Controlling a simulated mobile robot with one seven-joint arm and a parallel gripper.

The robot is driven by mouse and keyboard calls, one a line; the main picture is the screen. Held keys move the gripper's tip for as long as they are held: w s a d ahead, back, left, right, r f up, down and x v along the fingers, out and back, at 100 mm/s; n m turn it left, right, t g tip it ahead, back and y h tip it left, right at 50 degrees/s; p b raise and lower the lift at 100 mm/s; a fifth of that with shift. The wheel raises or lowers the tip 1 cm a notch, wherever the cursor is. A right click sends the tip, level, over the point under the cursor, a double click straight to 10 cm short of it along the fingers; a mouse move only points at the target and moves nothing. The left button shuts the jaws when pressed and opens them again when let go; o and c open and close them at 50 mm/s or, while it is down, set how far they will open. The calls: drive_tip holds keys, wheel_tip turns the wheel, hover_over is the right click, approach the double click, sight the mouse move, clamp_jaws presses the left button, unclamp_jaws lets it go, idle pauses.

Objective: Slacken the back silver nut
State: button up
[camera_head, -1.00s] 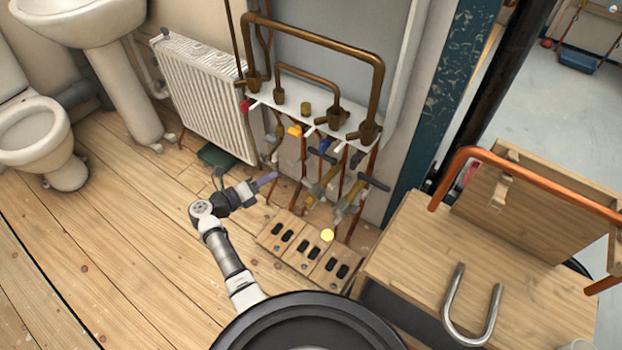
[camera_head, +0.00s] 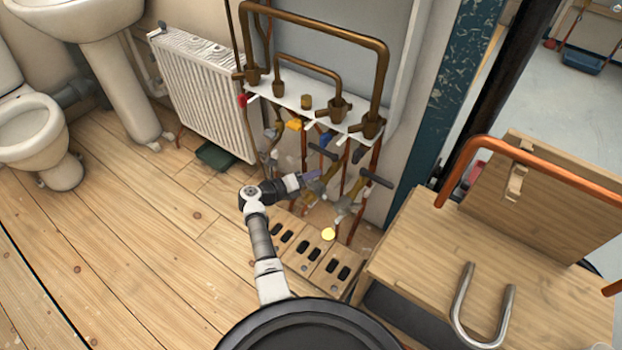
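The pipework with its valves stands against the wall in the middle of the view. Two low valve assemblies, the left one (camera_head: 316,190) and the front one (camera_head: 345,206), have silver-grey bodies and dark T-handles. The silver nuts are too small to tell apart here, and I cannot pick out the back one. My gripper (camera_head: 312,177) points right, at the left valve, and overlaps it in the picture. A purple piece shows at its tip. I cannot tell whether this is a finger or a held thing, nor whether it touches the valve.
Copper pipes (camera_head: 386,70) rise above a white shelf (camera_head: 290,97). Slotted wooden blocks (camera_head: 302,250) lie below the valves. A wooden bench (camera_head: 410,262) with a grey U-shaped pipe (camera_head: 461,300) stands at right.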

drive_tip(key=shift+w+d, duration=0.25)
drive_tip(key=shift+d, duration=0.05)
drive_tip(key=shift+c, duration=0.3)
clamp_jaws()
drive_tip(key=shift+f, duration=0.15)
drive_tip(key=shift+f+n+t+h+b, duration=0.65)
drive_tip(key=shift+n+b, duration=0.55)
drive_tip(key=shift+n, duration=1)
drive_tip(key=shift+f+n+t+h+b, duration=0.35)
drive_tip(key=shift+f+n+h+b, duration=0.65)
drive_tip(key=shift+n, duration=1.2)
drive_tip(key=shift+f+n+t+h+b, duration=0.6)
drive_tip(key=shift+n+b, duration=0.75)
drive_tip(key=shift+n, duration=0.85)
drive_tip(key=shift+s+f, duration=0.1)
drive_tip(key=shift+f, duration=0.05)
